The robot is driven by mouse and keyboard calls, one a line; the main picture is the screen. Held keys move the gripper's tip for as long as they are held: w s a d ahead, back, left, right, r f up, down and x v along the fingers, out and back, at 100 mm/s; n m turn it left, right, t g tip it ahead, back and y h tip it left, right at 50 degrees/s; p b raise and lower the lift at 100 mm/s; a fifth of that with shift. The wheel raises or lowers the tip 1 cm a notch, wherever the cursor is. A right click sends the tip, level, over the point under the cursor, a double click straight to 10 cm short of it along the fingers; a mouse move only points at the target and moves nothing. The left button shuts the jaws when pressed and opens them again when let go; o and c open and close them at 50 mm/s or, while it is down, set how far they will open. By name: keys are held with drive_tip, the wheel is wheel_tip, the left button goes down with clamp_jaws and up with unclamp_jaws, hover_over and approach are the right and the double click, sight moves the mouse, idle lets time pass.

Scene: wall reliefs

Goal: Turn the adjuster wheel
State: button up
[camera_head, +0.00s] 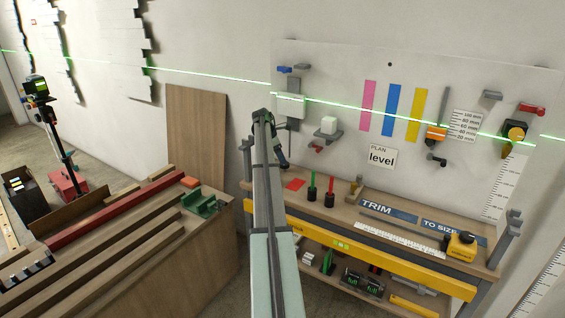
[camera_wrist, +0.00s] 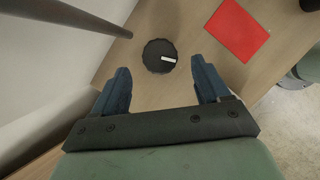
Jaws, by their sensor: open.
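A black round wheel (camera_wrist: 160,56) with a ribbed rim and a short white mark lies on the wooden bench top in the wrist view. I take it to be the adjuster wheel. My gripper (camera_wrist: 160,70) is open and empty, with one blue finger on each side of the wheel in the picture. The fingers look apart from it, and the height gap is hard to judge. In the head view my gripper (camera_head: 281,158) hangs above the left end of the bench (camera_head: 342,209). My arm seems to hide the wheel there.
A red sheet (camera_wrist: 237,29) lies right of the wheel. A grey post (camera_wrist: 70,15) stands at its upper left, close to the wall. Green and red markers in dark cups (camera_head: 320,190) stand further right on the bench. A wooden panel (camera_head: 197,130) leans against the wall.

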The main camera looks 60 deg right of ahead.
sight(284, 167)
drive_tip(key=shift+x, duration=1.85)
drive_tip(key=c, duration=1)
